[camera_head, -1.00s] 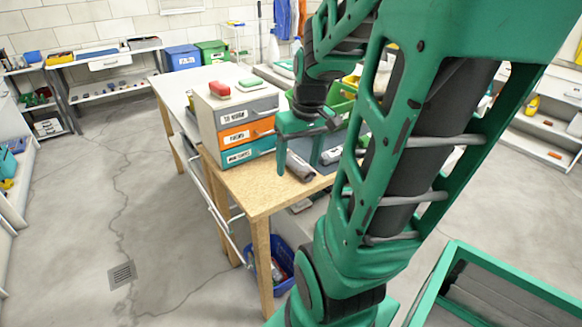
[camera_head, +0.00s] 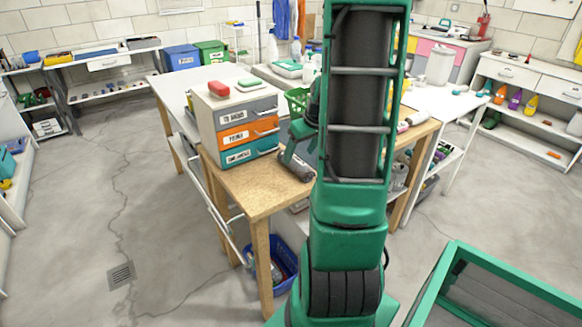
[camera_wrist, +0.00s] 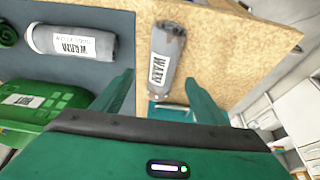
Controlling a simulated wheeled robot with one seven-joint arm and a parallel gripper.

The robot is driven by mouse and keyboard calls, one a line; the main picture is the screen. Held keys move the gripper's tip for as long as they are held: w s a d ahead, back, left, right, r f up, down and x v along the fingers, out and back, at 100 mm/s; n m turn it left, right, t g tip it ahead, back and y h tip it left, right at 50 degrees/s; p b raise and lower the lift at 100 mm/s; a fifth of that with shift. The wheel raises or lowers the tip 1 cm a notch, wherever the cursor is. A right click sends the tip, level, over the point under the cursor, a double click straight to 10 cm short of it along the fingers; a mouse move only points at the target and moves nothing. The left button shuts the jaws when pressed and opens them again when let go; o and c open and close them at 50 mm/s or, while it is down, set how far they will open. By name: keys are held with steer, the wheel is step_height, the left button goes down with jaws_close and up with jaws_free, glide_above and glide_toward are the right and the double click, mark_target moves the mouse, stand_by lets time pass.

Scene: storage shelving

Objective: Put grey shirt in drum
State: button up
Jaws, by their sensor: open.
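A rolled grey cloth bundle (camera_wrist: 168,55) with a "WARM" label lies on the bare wood of the table. It also shows in the head view (camera_head: 296,167). A second grey roll with a label (camera_wrist: 72,42) lies on the dark mat to its left in the wrist view. I cannot tell from the labels alone which is the shirt. My gripper (camera_wrist: 160,78) is open and empty, its fingers pointing toward the bundle on the wood, with a gap. My arm mostly hides it in the head view. A white drum-like container (camera_head: 440,65) stands at the back right.
A drawer unit (camera_head: 235,125) with grey, orange and teal fronts stands on the table (camera_head: 255,195), left of the bundle. A blue bin (camera_head: 285,262) sits under the table. Floor at left is open.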

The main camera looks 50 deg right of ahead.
mark_target(296, 161)
steer(key=shift+a+x, duration=0.2)
steer(key=shift+x, duration=1.1)
steer(key=shift+a+x, duration=0.15)
steer(key=shift+x, duration=1.15)
steer(key=shift+c, duration=0.2)
steer(key=c, duration=1.3)
step_height(296, 161, up, 4)
steer(key=shift+r, duration=0.15)
steer(key=a+r, duration=0.2)
steer(key=a, duration=0.2)
steer(key=a+r, duration=0.2)
steer(key=a, duration=0.1)
steer(key=w+a+r, duration=0.1)
steer(key=a+r, duration=0.1)
steer(key=a, duration=0.2)
steer(key=shift+a+r, duration=0.3)
